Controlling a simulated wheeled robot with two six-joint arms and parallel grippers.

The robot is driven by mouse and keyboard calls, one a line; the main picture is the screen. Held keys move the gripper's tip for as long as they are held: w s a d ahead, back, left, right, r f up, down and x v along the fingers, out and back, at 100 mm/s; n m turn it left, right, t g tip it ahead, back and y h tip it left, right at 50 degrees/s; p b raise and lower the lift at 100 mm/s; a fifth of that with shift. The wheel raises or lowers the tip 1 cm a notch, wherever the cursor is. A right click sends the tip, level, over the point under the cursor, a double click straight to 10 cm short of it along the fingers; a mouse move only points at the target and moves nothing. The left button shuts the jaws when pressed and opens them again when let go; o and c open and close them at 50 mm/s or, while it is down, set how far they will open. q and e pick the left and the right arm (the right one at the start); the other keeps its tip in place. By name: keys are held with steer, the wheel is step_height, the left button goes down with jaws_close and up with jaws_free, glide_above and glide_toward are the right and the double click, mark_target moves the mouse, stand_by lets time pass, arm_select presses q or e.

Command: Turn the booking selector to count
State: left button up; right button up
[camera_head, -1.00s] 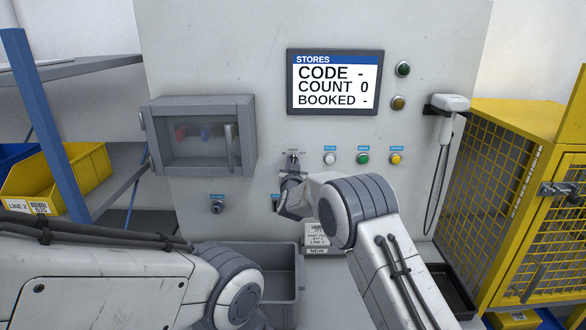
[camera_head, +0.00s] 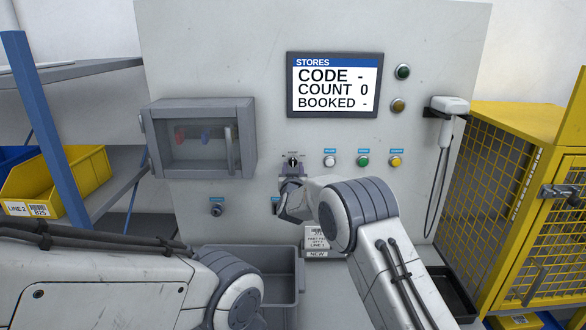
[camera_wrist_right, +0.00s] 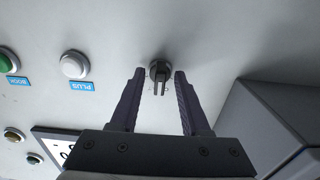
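The booking selector (camera_head: 292,161) is a small dark knob on the grey panel, below a small label whose words I can barely read. In the head view its handle looks about upright. My right gripper (camera_head: 291,180) is just below it in that view. In the right wrist view, the selector (camera_wrist_right: 160,74) shows between the tips of my open right gripper (camera_wrist_right: 157,76), with a gap to each finger. The display (camera_head: 335,84) reads CODE -, COUNT 0, BOOKED -. My left arm enters at lower left; its gripper is out of view.
White, green and yellow buttons (camera_head: 363,160) sit right of the selector. A windowed box (camera_head: 203,138) juts out at left, with a small dark knob (camera_head: 216,209) below. A grey bin (camera_head: 285,263) stands beneath. A scanner (camera_head: 449,105) hangs at right beside a yellow cage (camera_head: 500,190).

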steer(key=s+b, duration=0.4)
steer(key=s, duration=0.6)
steer(key=shift+s, duration=0.25)
